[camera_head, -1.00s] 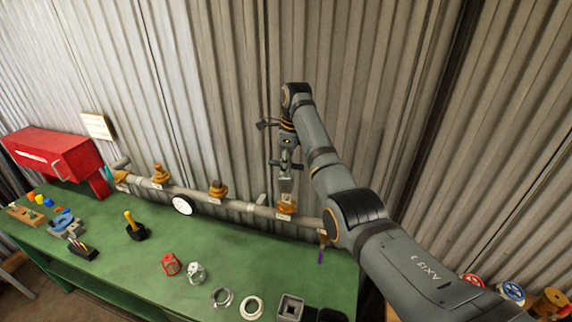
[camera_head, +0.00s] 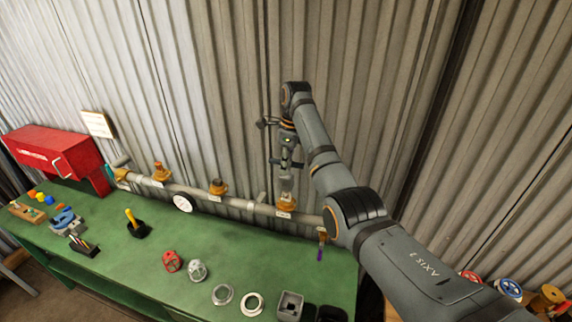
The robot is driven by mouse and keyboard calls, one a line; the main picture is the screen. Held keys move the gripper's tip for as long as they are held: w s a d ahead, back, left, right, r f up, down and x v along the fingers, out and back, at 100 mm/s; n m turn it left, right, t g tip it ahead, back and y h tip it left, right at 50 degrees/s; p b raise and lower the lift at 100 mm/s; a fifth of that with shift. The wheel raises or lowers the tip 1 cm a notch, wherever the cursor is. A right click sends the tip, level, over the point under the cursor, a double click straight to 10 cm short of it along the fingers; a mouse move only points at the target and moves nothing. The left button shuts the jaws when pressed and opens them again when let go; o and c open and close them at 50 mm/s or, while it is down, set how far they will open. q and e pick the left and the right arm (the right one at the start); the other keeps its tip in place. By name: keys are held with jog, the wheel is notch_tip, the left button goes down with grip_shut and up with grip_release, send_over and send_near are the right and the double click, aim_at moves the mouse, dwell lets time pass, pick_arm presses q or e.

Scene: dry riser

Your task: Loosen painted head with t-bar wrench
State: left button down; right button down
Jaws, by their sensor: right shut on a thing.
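My right gripper (camera_head: 287,158) hangs nearly upright above the pipe and is shut on the t-bar wrench. Other brass heads stand on the pipe to the left, one in the middle (camera_head: 218,187) and one further left (camera_head: 160,173). Paint on the heads is too small to tell. My left gripper is not in view.
The green bench (camera_head: 215,250) carries a red cage (camera_head: 172,261), a grey cage (camera_head: 197,270), rings (camera_head: 252,303), a square grey cup (camera_head: 290,305) and a yellow-handled tool (camera_head: 131,219). A red box (camera_head: 55,153) stands at the back left. The corrugated wall is close behind.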

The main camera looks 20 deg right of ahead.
aim_at(286, 177)
jog(key=shift+f, duration=2.65)
jog(key=shift+r+n, duration=0.2)
jog(key=shift+n, duration=0.4)
jog(key=n, duration=0.4)
jog(key=shift+f+g, duration=0.15)
jog(key=shift+g, duration=0.15)
jog(key=shift+n, duration=0.3)
jog(key=n, duration=0.3)
jog(key=shift+n+g, duration=0.3)
jog(key=shift+m, duration=0.6)
